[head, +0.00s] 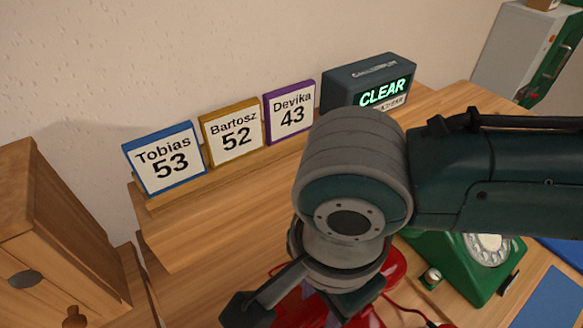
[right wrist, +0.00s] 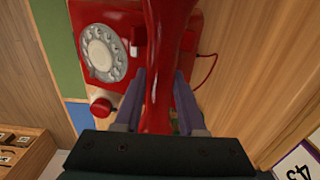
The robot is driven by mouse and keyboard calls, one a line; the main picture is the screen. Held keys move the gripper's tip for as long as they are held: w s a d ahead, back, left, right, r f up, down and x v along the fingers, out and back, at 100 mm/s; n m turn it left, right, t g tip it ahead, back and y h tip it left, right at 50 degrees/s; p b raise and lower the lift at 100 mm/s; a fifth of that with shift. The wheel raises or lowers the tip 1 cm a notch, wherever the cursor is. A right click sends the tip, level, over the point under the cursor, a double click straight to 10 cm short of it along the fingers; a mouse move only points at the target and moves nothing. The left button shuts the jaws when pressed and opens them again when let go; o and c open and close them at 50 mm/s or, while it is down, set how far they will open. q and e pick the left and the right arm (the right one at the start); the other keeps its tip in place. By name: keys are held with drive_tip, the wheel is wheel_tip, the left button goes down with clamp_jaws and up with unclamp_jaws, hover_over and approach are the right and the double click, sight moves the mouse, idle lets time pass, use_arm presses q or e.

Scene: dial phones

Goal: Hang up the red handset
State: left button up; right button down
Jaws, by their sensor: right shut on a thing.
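In the right wrist view my right gripper (right wrist: 160,98) is shut on the red handset (right wrist: 158,75), with one finger on each side of it. The handset runs from the top edge down between the fingers. Behind it is the red phone (right wrist: 122,14) with a pale rotary dial (right wrist: 103,54) and a white cradle part (right wrist: 138,40). The handset overlaps the phone in this view; whether they touch I cannot tell. In the head view my right gripper (head: 300,302) is at the bottom edge, and red parts show around it, mostly hidden. My left gripper is not in view.
A green dial phone (head: 455,268) stands right of my arm, near a blue mat (head: 550,303). Three name cards (head: 232,135) and a display reading CLEAR (head: 368,75) stand at the back. A wooden cabinet (head: 60,225) is at left. A red cord (right wrist: 208,72) hangs beside the phone.

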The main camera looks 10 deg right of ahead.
drive_tip(key=shift+f, duration=0.25)
drive_tip(key=shift+c, duration=2.1)
unclamp_jaws()
wheel_tip(320, 180, up, 10)
drive_tip(key=shift+p, duration=1.15)
